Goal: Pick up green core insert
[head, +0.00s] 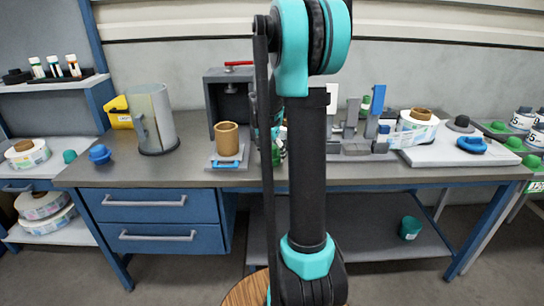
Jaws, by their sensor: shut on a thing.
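The green core insert (276,154) shows as a narrow green piece just left of my upright arm, above the workbench. My gripper (281,146) is at this piece, shut on it. Most of the gripper and part of the insert are hidden behind my arm. I cannot tell how far the insert is above the bench top.
The workbench (190,176) carries a brown core (228,139) on a small stand to the left. A grey fixture (355,150) and a label reel (417,125) stand to the right. A grey cylinder (152,118) stands farther left. A green cup (410,228) sits on the lower shelf.

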